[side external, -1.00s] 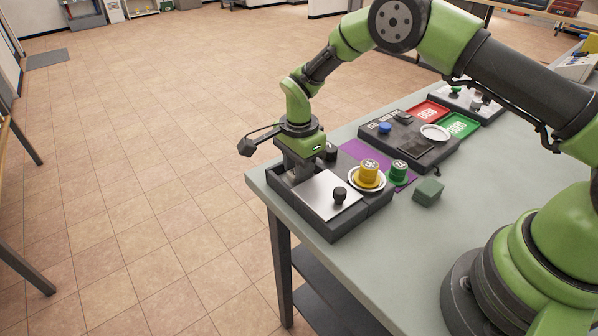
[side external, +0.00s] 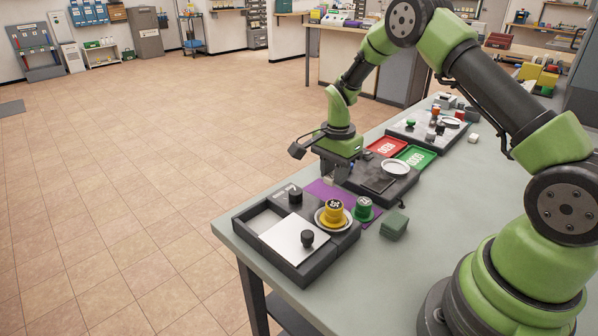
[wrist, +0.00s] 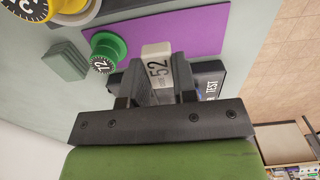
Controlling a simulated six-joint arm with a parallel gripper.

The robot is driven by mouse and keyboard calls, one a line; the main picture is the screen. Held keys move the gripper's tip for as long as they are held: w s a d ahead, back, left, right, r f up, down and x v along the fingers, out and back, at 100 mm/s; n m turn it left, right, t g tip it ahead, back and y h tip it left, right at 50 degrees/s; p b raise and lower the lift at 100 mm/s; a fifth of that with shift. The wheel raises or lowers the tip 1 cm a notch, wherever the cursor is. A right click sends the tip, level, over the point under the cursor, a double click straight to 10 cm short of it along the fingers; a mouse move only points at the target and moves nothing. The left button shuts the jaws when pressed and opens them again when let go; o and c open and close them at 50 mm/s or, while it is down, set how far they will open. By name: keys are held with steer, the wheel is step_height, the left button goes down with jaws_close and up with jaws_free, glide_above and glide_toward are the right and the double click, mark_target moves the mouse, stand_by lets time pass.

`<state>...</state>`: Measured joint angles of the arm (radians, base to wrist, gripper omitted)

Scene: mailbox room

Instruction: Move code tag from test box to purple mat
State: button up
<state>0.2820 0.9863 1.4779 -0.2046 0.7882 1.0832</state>
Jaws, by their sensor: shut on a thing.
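My gripper (wrist: 157,92) is shut on the code tag (wrist: 157,65), a small pale tag marked 52, in the wrist view. In the side view my gripper (side external: 330,181) hangs near the far left part of the purple mat (side external: 322,192), and the tag is small there. The purple mat (wrist: 195,32) lies beyond the tag in the wrist view; I cannot tell whether the tag touches it. A dark box labelled TEST (wrist: 211,84) shows beside the fingers, partly hidden by them.
A near dark box (side external: 301,272) with a silver lid, a yellow knob-like weight (side external: 335,213) on a white dish, a green one (side external: 363,210) and a green block (side external: 394,224) stand close to the mat. Another dark box (side external: 400,188) lies beyond. The table's right front is clear.

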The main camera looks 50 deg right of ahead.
steer(key=shift+s+d+f, duration=0.25)
steer(key=shift+d, duration=0.15)
steer(key=shift+s+d+f, duration=0.2)
steer(key=shift+d, duration=0.2)
steer(key=shift+f, duration=1.9)
steer(key=shift+f, duration=0.2)
steer(key=shift+f, duration=0.35)
steer(key=o, duration=1.2)
steer(key=shift+r, duration=3)
